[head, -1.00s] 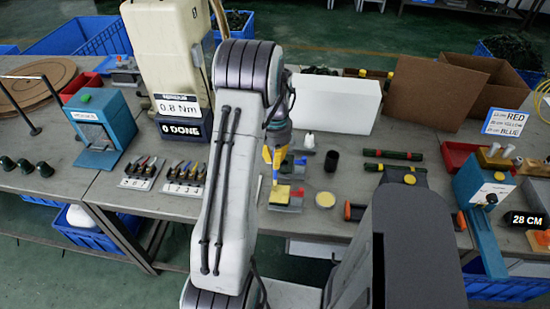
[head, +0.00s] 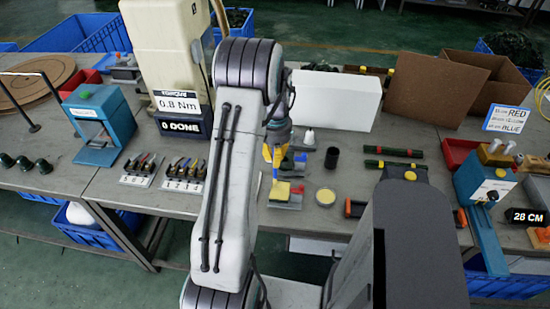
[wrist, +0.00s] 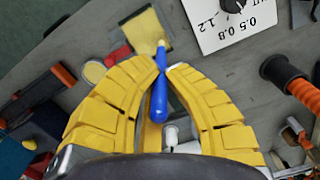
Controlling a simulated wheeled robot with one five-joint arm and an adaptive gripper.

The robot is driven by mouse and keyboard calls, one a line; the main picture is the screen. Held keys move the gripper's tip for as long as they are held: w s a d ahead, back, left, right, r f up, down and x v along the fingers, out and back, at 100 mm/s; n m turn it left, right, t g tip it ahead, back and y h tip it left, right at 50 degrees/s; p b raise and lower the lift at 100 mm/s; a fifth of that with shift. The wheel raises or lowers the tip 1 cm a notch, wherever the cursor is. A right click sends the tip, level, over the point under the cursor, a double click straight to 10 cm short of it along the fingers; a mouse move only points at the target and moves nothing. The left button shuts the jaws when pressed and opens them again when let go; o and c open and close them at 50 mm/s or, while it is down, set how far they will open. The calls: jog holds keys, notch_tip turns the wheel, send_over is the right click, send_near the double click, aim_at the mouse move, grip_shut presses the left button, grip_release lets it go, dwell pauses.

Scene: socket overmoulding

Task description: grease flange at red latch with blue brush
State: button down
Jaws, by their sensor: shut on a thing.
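My gripper (wrist: 163,70) has yellow segmented fingers shut on a blue brush (wrist: 158,98). The brush's pale tip (wrist: 161,46) points away from my palm, near the lower right edge of a yellow flat piece (wrist: 143,30); I cannot tell whether they touch. In the head view, my gripper (head: 275,157) is above the grey fixture with the same yellow piece (head: 279,191) on top. A red part (head: 298,190), seemingly the latch, is at its right side; red also shows beside the yellow piece in the wrist view (wrist: 117,55). My arm partly hides this area.
A round tin with a pale yellow top (head: 325,197) stands right of the fixture. A black cup (head: 332,158) is behind it. A white bottle (head: 309,138) and coloured blocks stand close behind my gripper. Left are tool racks (head: 183,178); a white panel (head: 335,98) stands at the back.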

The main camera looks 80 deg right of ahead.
jog(key=shift+f+b, duration=0.35)
jog(key=shift+f, duration=0.1)
jog(key=shift+d, duration=0.15)
dwell(0.3)
jog(key=shift+d+r, duration=0.1)
jog(key=shift+d, duration=0.2)
jog(key=shift+a, duration=0.2)
jog(key=shift+a+b, duration=0.3)
jog(key=shift+a, duration=0.4)
jog(key=shift+d, duration=0.3)
jog(key=shift+d+p, duration=0.3)
jog(key=shift+d, duration=0.25)
jog(key=shift+a, duration=0.15)
